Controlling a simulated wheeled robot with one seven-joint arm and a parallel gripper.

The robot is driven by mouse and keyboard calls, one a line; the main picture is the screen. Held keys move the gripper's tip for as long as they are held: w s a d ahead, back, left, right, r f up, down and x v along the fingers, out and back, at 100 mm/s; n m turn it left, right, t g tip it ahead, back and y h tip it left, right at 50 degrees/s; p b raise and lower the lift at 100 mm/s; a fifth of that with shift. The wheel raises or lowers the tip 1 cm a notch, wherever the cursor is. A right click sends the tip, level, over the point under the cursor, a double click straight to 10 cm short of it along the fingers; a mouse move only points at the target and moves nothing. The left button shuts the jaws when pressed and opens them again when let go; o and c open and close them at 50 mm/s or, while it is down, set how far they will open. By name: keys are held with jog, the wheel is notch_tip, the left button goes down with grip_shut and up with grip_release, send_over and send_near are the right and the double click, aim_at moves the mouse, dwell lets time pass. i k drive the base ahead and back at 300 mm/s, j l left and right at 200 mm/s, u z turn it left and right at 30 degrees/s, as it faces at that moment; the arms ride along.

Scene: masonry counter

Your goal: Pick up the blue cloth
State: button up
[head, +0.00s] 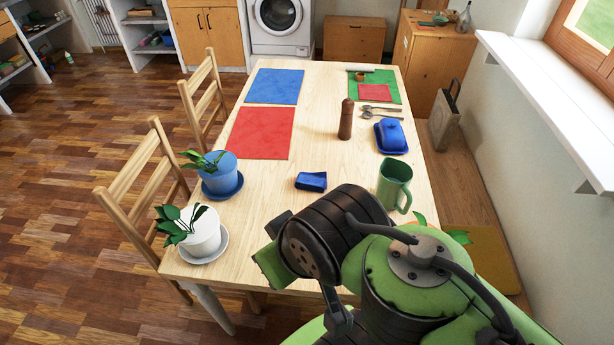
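A small, folded dark blue cloth (311,181) lies on the bare wood of the table, near the middle of its front half. It lies apart from the things around it. My arm fills the lower right foreground, with its dark joint a little in front of the cloth in the picture. I cannot make out the fingers of my gripper; they are hidden by the arm or out of frame. Nothing visible touches the cloth.
Beside the cloth on the wooden table (265,205) are a green mug (394,184), a blue butter dish (390,136), a brown mill (346,119) and potted plants (220,175) (202,232). Red (262,133) and blue (274,86) mats lie farther back. Chairs (145,185) stand at left.

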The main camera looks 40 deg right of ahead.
aim_at(316, 182)
jog(key=i+z, duration=0.1)
jog(key=z, duration=0.3)
jog(key=i+j+z, duration=0.1)
jog(key=z, duration=0.25)
jog(key=j+z, duration=0.2)
jog(key=z, duration=0.2)
jog(key=i+j+z, duration=0.15)
jog(key=z, duration=0.2)
